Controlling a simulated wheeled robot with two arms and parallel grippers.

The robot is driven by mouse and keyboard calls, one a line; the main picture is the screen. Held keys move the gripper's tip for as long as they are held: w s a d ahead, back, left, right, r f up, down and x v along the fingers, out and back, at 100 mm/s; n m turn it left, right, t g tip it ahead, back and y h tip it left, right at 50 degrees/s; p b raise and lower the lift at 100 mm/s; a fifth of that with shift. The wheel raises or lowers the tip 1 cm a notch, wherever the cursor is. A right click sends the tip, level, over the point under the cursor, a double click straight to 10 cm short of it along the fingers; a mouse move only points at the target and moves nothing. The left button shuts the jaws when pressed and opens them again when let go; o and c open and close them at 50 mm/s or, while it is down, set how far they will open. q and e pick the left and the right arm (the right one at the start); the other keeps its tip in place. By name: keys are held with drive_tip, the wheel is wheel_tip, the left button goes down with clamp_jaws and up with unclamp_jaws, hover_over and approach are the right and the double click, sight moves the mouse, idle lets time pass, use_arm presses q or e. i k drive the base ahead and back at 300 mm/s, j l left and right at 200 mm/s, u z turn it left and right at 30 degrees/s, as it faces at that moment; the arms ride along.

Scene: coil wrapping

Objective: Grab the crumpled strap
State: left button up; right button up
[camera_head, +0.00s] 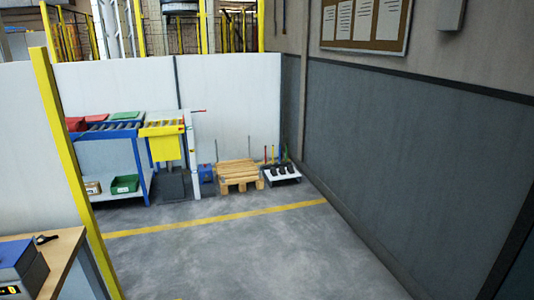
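I cannot make out a crumpled strap in the head view. Neither of my grippers is in view. Against the far white wall stands a blue roller conveyor (110,128) with a yellow panel (166,148) at its right end. Next to it on the floor is a wooden pallet stack (239,175). A low white and black rack (281,174) with thin upright rods stands to the right of the pallet.
A wooden table (65,254) with a blue and dark box (20,268) is at the lower left. A yellow post (68,160) rises beside it. The grey floor (250,250) is open in the middle. A dark grey wall (410,150) bounds the right.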

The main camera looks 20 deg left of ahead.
sight(46, 239)
drive_tip(key=i+j+u, duration=0.15)
drive_tip(key=i+u, duration=0.65)
drive_tip(key=u, duration=0.15)
drive_tip(key=i+z, duration=0.15)
drive_tip(key=i, duration=0.55)
drive_tip(key=i+j+z, duration=0.1)
drive_tip(key=i, duration=0.6)
drive_tip(key=i+u, duration=0.1)
drive_tip(key=u, duration=0.75)
drive_tip(key=i+l+u, duration=0.15)
drive_tip(key=u, duration=0.7)
drive_tip(key=i+l+u, duration=0.1)
drive_tip(key=u, duration=0.3)
drive_tip(key=k+l, duration=0.05)
